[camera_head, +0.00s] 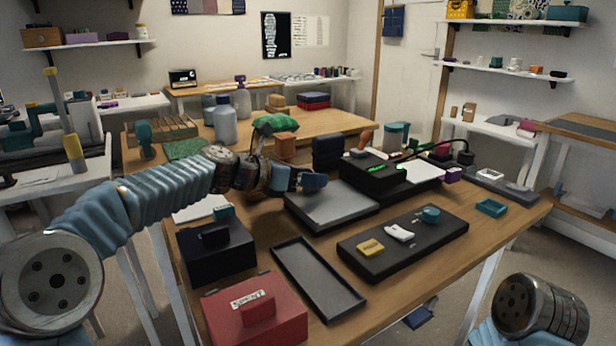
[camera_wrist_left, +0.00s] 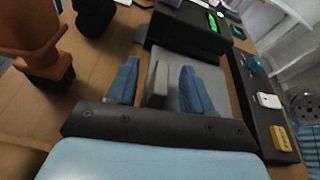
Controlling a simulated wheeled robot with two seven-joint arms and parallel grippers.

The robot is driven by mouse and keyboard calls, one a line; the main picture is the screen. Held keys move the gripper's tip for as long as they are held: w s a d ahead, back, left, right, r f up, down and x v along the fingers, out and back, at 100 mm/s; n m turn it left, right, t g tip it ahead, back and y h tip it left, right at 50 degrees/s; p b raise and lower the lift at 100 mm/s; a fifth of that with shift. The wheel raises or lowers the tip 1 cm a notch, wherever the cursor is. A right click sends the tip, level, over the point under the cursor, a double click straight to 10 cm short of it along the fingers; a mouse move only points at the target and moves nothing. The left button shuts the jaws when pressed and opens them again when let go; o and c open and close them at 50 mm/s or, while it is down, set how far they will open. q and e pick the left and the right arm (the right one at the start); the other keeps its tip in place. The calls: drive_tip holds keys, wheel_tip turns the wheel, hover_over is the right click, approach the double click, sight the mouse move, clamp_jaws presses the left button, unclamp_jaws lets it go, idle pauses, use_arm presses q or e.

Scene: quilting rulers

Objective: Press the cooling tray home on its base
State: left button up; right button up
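A shallow grey tray with a dark rim (camera_head: 335,207) lies on the wooden table, in front of a black unit (camera_head: 375,176) with a green display. I take it for the cooling tray; no label shows, and I cannot make out a separate base or its seating. My left gripper (camera_head: 313,181) is over the tray's far left part. In the left wrist view its two blue fingers (camera_wrist_left: 160,86) stand apart, with an upright grey piece (camera_wrist_left: 156,82) between them. Gaps show beside that piece, so nothing looks clamped. My right gripper is out of view.
A black panel (camera_head: 365,262) carrying small yellow, white and teal items lies right of the tray. An empty narrow black tray (camera_head: 318,283) lies in front. A red box (camera_head: 280,315) and a black box (camera_head: 190,262) stand at the left. An orange item (camera_wrist_left: 40,40) stands near my left gripper.

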use_arm(q)
drive_tip(key=v, duration=1.3)
drive_tip(key=shift+s+a, duration=0.3)
drive_tip(key=shift+r, duration=0.1)
